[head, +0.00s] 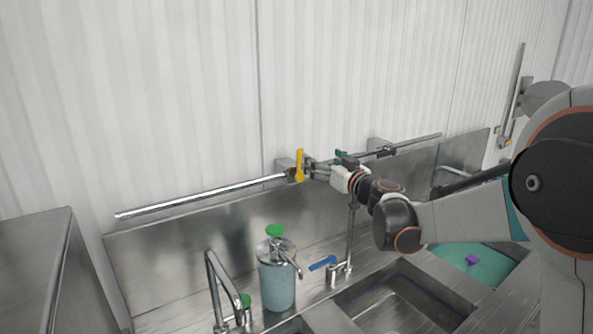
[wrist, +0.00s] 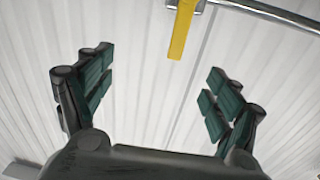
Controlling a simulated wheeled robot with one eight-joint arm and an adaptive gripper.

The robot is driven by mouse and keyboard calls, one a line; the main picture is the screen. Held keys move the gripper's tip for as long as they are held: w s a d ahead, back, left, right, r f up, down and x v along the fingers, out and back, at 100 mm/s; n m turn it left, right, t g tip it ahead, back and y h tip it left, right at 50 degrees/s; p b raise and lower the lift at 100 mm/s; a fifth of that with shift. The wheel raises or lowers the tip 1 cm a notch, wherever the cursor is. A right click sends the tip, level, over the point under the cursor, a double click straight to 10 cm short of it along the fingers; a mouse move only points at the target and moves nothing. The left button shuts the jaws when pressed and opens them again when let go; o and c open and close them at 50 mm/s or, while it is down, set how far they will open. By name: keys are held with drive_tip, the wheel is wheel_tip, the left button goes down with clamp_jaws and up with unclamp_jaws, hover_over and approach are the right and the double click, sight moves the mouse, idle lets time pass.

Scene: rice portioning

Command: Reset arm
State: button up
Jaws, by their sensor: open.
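My gripper (head: 312,170) is at the wall above the sink, near the metal pipe and close to the yellow valve handle (head: 300,165). In the wrist view my gripper (wrist: 158,92) is open, its green-padded fingers wide apart with nothing between them. The yellow handle (wrist: 181,30) hangs from the pipe beyond the fingertips, apart from them, at the top of the wrist view. In the head view the handle points upright. My arm reaches in from the right.
A metal pipe (head: 200,198) runs along the corrugated wall. Below are a steel sink basin (head: 400,305), a blue canister with a green top (head: 277,285), a faucet (head: 222,285) and a blue tap lever (head: 322,263).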

drive_tip(key=s+d+r+m+t+h+b, duration=0.2)
drive_tip(key=s+d+r+m+h, duration=0.3)
drive_tip(key=s+d+h, duration=0.4)
drive_tip(key=s+d+f+m+g+h+b, duration=0.1)
drive_tip(key=s+d+f+m+g+h, duration=0.15)
drive_tip(key=s+d, duration=0.45)
drive_tip(key=s+a+f+n+g+y+b, duration=0.1)
drive_tip(key=s+f+g, duration=0.3)
drive_tip(key=s+f, duration=0.7)
drive_tip(key=s+a+f+n+g+y+b, duration=0.1)
drive_tip(key=s+f+g, duration=0.3)
drive_tip(key=s+f, duration=0.8)
drive_tip(key=s+b, duration=0.1)
drive_tip(key=s, duration=0.5)
drive_tip(key=shift+s, duration=0.2)
drive_tip(key=shift+f, duration=0.1)
